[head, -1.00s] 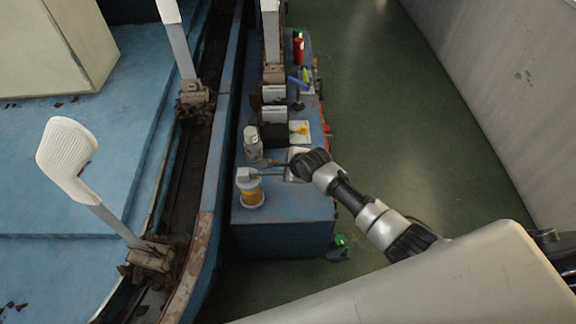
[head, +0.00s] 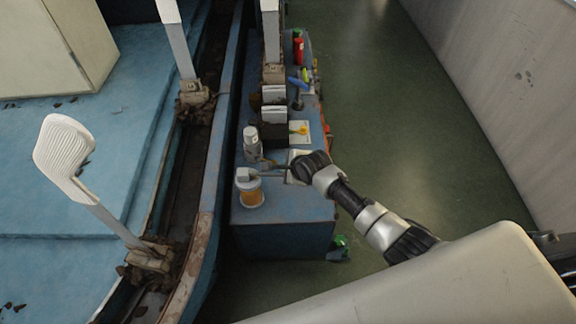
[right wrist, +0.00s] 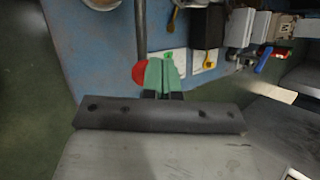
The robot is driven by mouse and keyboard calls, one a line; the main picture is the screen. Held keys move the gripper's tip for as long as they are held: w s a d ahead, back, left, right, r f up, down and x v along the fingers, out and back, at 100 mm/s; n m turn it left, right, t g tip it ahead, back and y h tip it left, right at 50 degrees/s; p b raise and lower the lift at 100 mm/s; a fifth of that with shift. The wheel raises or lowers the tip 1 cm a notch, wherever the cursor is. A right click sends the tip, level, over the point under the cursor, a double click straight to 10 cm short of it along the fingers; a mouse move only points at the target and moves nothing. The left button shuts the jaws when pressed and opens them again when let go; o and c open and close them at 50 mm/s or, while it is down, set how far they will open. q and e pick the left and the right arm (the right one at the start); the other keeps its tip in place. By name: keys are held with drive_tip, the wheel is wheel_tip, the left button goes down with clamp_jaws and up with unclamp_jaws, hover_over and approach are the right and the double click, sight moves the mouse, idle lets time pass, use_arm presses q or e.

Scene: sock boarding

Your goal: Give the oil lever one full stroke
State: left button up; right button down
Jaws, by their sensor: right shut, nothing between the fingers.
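The oiler (head: 250,191), a jar with amber oil and a pale cap, stands at the near end of the blue bench. Its grey lever (head: 271,176) reaches right from the cap towards my right gripper (head: 291,168). In the right wrist view the lever (right wrist: 140,32) is a grey rod with a red knob (right wrist: 138,72) at its end. The green fingers of my right gripper (right wrist: 162,76) are shut and empty, right beside the knob. I cannot tell whether they touch it. My left gripper is not in view.
A grey-white canister (head: 252,143) stands just behind the oiler. Dark and white boxes (head: 273,115), a card with a yellow mark (head: 299,131) and a red bottle (head: 298,49) are farther along the bench. White sock forms (head: 66,158) stand on the rail at left. Green floor is clear at right.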

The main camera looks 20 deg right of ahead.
drive_tip(key=shift+f, duration=0.45)
idle(0.3)
drive_tip(key=shift+r, duration=0.15)
idle(0.4)
drive_tip(key=shift+a+r+p, duration=0.15)
drive_tip(key=shift+r+p, duration=1.15)
drive_tip(key=shift+p, duration=0.1)
drive_tip(key=shift+a+r+p, duration=0.1)
drive_tip(key=shift+r+p, duration=1.2)
drive_tip(key=shift+p, duration=0.1)
drive_tip(key=shift+w, duration=0.1)
drive_tip(key=r+p, duration=0.5)
drive_tip(key=shift+a, duration=0.3)
